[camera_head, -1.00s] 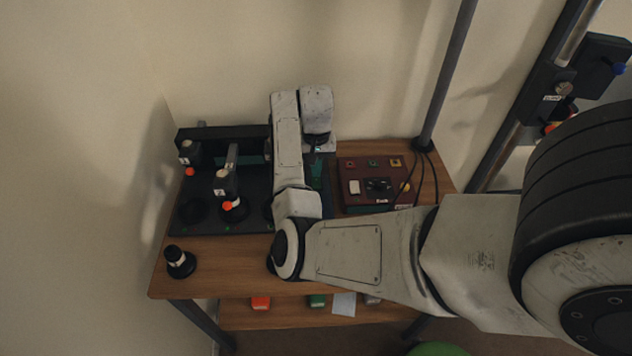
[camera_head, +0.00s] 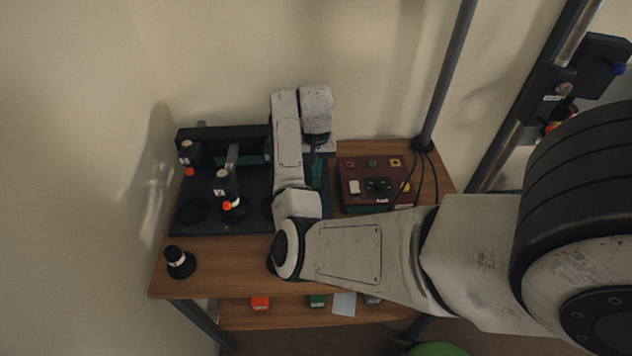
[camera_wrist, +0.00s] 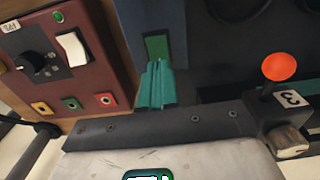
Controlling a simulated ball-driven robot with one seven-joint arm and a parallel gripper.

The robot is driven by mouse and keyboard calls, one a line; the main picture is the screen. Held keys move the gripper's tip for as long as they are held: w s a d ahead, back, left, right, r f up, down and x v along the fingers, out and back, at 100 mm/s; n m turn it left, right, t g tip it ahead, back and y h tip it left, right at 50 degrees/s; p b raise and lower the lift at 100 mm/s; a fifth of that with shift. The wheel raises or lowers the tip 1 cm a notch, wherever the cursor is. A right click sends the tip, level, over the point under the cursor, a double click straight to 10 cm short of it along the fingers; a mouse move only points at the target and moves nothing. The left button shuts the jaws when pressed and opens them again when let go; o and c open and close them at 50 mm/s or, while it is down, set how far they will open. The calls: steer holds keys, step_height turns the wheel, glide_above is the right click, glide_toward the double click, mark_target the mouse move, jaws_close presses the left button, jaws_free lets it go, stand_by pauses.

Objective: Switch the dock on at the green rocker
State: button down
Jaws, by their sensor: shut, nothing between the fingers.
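The green rocker (camera_wrist: 157,47) is set in a dark plate on the dock (camera_wrist: 205,55), near the dock's edge beside the maroon box. My gripper (camera_wrist: 157,66) is shut and empty, its two teal fingers together. In the wrist view the fingertips lie right at the near end of the rocker; whether they touch it I cannot tell. In the head view the dock (camera_head: 200,220) stands on the wooden bench, and my arm covers part of it. I cannot make out the rocker clearly there.
The maroon box (camera_head: 350,203), with a white switch (camera_wrist: 73,48) and a black knob, stands right of the dock. A post marked 3 (camera_wrist: 290,98) with an orange ball (camera_wrist: 279,66) is near my gripper.

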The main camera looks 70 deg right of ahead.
steer(key=shift+f+b, duration=0.4)
steer(key=shift+f, duration=0.6)
stand_by(0.5)
step_height(320, 180, up, 7)
steer(key=p, duration=0.7)
stand_by(0.3)
stand_by(0.5)
